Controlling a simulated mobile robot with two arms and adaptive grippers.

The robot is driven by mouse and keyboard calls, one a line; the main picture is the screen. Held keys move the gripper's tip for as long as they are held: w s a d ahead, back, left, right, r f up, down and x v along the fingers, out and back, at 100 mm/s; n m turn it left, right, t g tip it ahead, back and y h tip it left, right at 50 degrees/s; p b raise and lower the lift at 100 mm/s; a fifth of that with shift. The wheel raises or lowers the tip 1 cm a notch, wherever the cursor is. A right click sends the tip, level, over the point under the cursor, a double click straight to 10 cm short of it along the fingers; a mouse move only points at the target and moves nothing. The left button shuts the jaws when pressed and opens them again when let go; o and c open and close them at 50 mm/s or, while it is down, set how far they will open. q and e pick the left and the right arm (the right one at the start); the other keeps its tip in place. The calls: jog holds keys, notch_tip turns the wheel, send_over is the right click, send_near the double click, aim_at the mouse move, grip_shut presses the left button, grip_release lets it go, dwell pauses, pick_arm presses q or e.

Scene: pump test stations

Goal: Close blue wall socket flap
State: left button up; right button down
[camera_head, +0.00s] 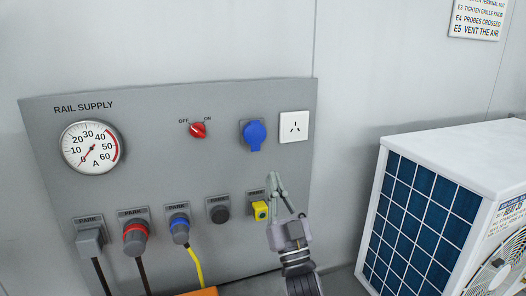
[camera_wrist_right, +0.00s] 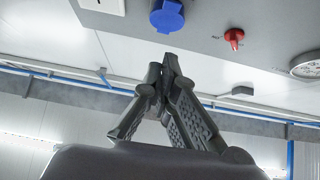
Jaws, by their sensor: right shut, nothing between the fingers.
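The blue wall socket (camera_head: 253,134) is on the upper right of the grey rail supply panel (camera_head: 160,180). Its round blue flap faces outward and looks down over the socket; I cannot tell whether it is fully shut. In the right wrist view the blue socket flap (camera_wrist_right: 167,16) is at the top, just beyond the fingertips. My right gripper (camera_head: 274,176) is below the blue socket in the head view, fingers pointing up. It is shut and empty, with its fingertips together in the wrist view (camera_wrist_right: 163,66), apart from the flap. My left gripper is not in view.
A white socket (camera_head: 295,127) is right of the blue one, and a red switch (camera_head: 198,130) and gauge (camera_head: 92,146) are left. A white unit (camera_head: 450,160) stands at right.

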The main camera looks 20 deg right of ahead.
aim_at(257, 141)
jog(key=w+r+p, duration=0.1)
jog(key=w, duration=0.2)
jog(key=w+r+p, duration=0.1)
jog(key=w, duration=0.1)
jog(key=w+r+p, duration=0.1)
jog(key=w, duration=0.2)
jog(key=shift+w+a, duration=0.2)
jog(key=shift+w, duration=0.1)
jog(key=shift+b, duration=0.3)
jog(key=shift+w+f+b, duration=0.2)
jog(key=shift+w+b, duration=0.3)
jog(key=shift+b, duration=0.2)
jog(key=shift+r, duration=0.2)
jog(key=shift+s, duration=0.1)
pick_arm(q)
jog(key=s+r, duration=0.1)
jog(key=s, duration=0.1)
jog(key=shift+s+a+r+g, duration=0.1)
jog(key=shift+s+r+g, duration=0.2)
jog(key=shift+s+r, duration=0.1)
